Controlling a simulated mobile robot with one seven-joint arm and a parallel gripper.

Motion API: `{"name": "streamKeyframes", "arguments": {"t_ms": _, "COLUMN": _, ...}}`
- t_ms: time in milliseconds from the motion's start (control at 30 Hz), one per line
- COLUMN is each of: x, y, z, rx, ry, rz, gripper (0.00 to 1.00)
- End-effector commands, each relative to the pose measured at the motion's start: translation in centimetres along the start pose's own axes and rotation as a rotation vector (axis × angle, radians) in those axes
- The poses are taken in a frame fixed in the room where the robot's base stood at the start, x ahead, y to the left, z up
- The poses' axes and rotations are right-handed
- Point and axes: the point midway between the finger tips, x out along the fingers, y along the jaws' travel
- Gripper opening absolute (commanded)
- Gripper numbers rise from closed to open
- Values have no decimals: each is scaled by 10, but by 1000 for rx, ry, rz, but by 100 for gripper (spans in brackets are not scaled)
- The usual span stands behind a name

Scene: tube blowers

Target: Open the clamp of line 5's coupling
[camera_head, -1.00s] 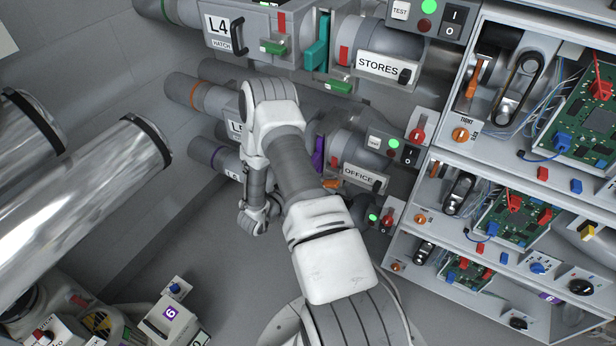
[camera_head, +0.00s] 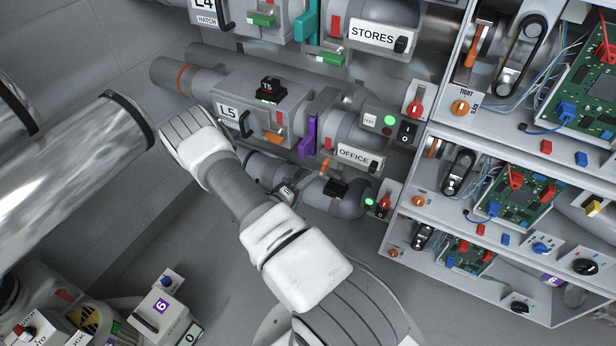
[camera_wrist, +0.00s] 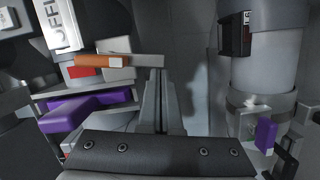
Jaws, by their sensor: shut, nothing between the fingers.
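The line 5 coupling housing (camera_head: 245,95), labelled L5, shows in the head view with an orange tab (camera_head: 273,135) and a purple plate (camera_head: 308,138). A small orange lever (camera_head: 325,166) sits below the OFFICE label. In the wrist view an orange-tipped lever (camera_wrist: 100,61) lies across above a red block (camera_wrist: 82,71); its grey bar ends close to my fingertips. My gripper (camera_wrist: 155,80) is shut and empty, its fingers just below and beside that bar; I cannot tell whether they touch. In the head view my gripper is hidden.
The purple plate (camera_wrist: 90,108) lies left of my fingers. A grey pipe (camera_wrist: 265,70) with a black box (camera_wrist: 234,33) and a purple tab (camera_wrist: 265,134) stands at right. A cabinet (camera_head: 430,130) with circuit boards stands right of the lines. Large shiny pipes (camera_head: 75,165) are at left.

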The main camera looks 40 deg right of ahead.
Motion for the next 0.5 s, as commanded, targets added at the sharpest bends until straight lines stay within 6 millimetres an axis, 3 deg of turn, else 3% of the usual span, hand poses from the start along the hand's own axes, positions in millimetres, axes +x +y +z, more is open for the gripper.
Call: {"name": "streamKeyframes", "arguments": {"t_ms": 500, "x": 2, "y": -3, "z": 10, "rx": 2, "ry": 0, "rz": -2, "gripper": 0}}
